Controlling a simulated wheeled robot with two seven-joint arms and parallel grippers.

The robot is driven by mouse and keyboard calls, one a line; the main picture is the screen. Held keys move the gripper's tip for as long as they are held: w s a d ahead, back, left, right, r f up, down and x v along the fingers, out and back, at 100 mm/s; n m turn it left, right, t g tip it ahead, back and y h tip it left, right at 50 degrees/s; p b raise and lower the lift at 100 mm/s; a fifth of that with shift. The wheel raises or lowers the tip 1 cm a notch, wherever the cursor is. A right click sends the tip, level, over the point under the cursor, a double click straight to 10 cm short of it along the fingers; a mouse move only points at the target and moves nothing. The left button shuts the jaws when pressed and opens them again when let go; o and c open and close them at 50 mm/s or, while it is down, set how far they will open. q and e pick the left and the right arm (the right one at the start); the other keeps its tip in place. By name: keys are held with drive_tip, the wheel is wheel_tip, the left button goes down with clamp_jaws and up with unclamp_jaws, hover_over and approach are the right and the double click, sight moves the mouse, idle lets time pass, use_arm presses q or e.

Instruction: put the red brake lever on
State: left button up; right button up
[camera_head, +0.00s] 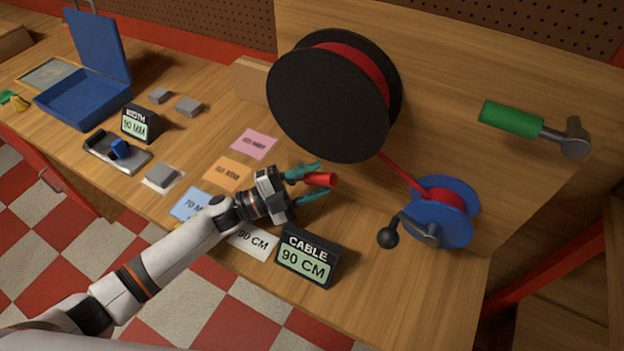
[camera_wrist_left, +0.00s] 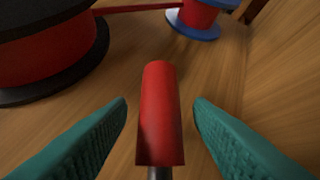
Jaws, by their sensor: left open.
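The red brake lever (camera_head: 320,180) shows as a red grip at my left gripper, below the big reel in the head view. In the left wrist view the red brake lever (camera_wrist_left: 160,112) points away from me, with a short dark shaft at its near end. My left gripper (camera_head: 316,183) is open, its teal fingers on either side of the red grip. In the left wrist view a gap shows between each finger and the grip. The rest of the lever is hidden. My right gripper is not in view.
A large black-flanged reel (camera_head: 322,108) feeds red cable to a small blue reel (camera_head: 460,207) with a black-knobbed crank (camera_head: 390,237). A green-handled lever (camera_head: 512,118) is on the wooden back panel. A cable sign (camera_head: 307,257) stands near the front edge. A blue box (camera_head: 85,98) is open at left.

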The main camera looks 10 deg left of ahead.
use_arm(q)
drive_tip(key=shift+s+a+f, duration=0.15)
drive_tip(key=shift+a+f, duration=0.05)
drive_tip(key=shift+a, duration=0.1)
drive_tip(key=b+v, duration=0.1)
drive_tip(key=v, duration=0.3)
drive_tip(key=r+b+v, duration=0.1)
drive_tip(key=v, duration=0.2)
drive_tip(key=r+b+v, duration=0.1)
drive_tip(key=v, duration=0.3)
drive_tip(key=shift+s+a+r, duration=0.15)
drive_tip(key=shift+s+a, duration=0.05)
drive_tip(key=shift+a, duration=0.35)
drive_tip(key=shift+s+a+r, duration=0.1)
drive_tip(key=shift+a, duration=0.15)
